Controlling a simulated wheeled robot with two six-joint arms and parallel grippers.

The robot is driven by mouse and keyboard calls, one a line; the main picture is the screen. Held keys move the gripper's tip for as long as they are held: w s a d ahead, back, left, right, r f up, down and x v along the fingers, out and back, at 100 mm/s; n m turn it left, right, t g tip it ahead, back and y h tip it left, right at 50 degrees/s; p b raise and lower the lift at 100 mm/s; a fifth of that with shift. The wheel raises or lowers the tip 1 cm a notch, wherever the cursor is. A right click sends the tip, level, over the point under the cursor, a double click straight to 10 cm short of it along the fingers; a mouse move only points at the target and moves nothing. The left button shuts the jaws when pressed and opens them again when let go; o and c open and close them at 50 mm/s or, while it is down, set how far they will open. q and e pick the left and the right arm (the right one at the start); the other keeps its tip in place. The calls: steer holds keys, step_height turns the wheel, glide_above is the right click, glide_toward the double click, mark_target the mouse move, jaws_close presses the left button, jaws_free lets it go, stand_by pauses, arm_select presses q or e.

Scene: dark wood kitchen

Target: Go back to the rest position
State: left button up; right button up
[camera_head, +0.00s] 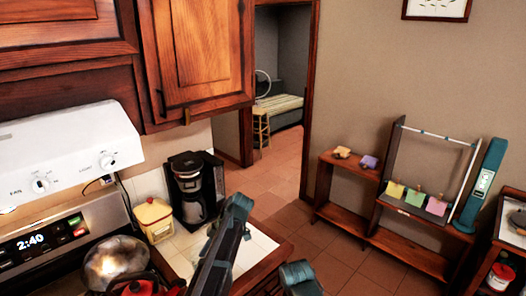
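One of my arms, dark with teal joints, rises from the bottom middle of the head view in front of the counter. A second teal part of mine shows at the bottom edge, just right of it. I see no gripper fingertips, so neither gripper's opening can be seen. I cannot tell whether anything is held.
A coffee maker (188,190) and yellow canister (155,219) stand on the tiled counter (262,241). A steel pot (114,260) and red kettle (140,287) are at the stove (45,240). A wooden shelf (343,220) stands by the right wall. Floor (330,265) is open between.

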arm_select(q)
steer(key=s+d+f+m+t+h+b, duration=0.1)
steer(key=s+d+f+m+b, duration=0.5)
steer(key=m, duration=0.6)
steer(key=s+d+f+m+t+h+b, duration=0.1)
steer(key=s+d+f+m+h+b, duration=0.3)
steer(key=s+d+f+m, duration=0.6)
steer(key=s+d+m+b, duration=0.1)
steer(key=s+d+m, duration=0.1)
steer(key=s, duration=0.2)
steer(key=shift+d+f+m+t+b, duration=0.25)
steer(key=shift+f+m+t+b, duration=0.05)
steer(key=shift+f+m+b, duration=0.1)
steer(key=shift+a, duration=0.1)
